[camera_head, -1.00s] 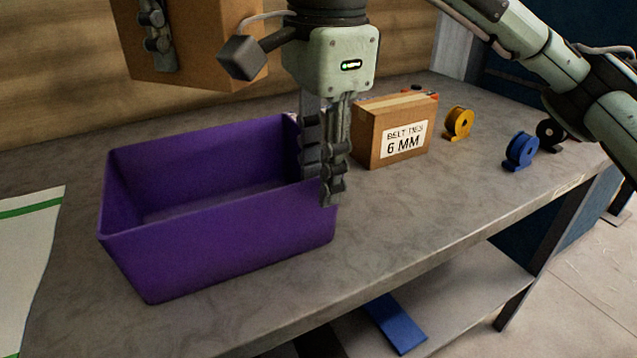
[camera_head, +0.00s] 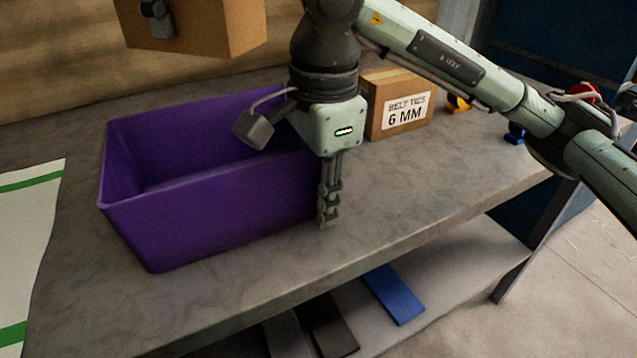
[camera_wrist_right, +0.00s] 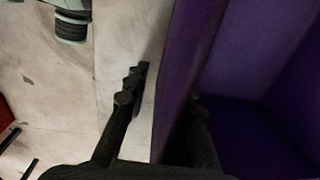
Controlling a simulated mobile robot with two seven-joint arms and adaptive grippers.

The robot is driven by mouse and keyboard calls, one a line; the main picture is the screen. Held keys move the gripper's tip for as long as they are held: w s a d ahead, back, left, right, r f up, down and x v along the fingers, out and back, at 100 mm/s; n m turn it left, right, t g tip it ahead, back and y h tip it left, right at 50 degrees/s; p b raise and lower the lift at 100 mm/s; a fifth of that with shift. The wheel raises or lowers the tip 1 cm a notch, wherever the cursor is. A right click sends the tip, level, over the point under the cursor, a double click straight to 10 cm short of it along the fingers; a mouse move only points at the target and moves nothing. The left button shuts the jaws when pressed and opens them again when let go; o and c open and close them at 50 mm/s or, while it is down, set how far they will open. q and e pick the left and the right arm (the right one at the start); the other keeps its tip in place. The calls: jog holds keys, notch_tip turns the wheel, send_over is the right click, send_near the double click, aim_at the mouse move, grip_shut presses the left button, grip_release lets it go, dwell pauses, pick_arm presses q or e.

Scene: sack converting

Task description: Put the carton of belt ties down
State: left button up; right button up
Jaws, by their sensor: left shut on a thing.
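A plain brown carton (camera_head: 212,28) hangs at the top left of the head view, above the back of the purple bin. My left gripper (camera_head: 158,18) is shut on it; one finger shows against its side, and the rest is cut off. No label shows on it. Another brown carton (camera_head: 399,118), labelled "BELT TIES 6 MM", stands on the bench right of the bin. My right gripper (camera_head: 329,200) points down at the bin's right end. In the right wrist view its fingers (camera_wrist_right: 160,115) are apart, with the bin wall between them.
The open, empty-looking purple bin (camera_head: 215,222) stands on the grey bench (camera_head: 410,175). A white sheet with green stripes (camera_head: 22,235) lies at left. Yellow (camera_head: 457,104) and blue (camera_head: 515,133) spools stand at right, partly behind my right arm. Bare bench lies in front of the labelled carton.

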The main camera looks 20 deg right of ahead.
grip_shut()
